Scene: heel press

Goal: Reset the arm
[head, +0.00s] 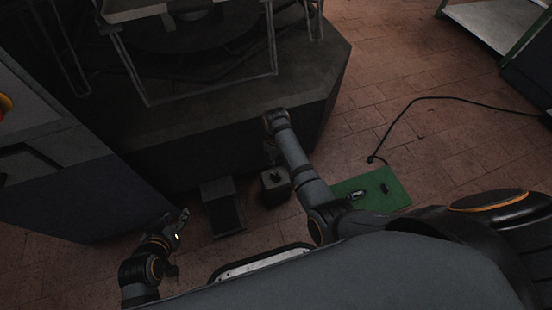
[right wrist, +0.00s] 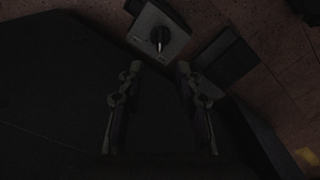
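My right arm reaches across the head view to the front of the dark machine base. My right gripper (right wrist: 158,68) shows in the right wrist view with its two fingers apart and nothing between them.
A dark pedal-like box (head: 223,207) stands on the floor left of the knob box. The heavy machine base (head: 230,125) fills the upper left.

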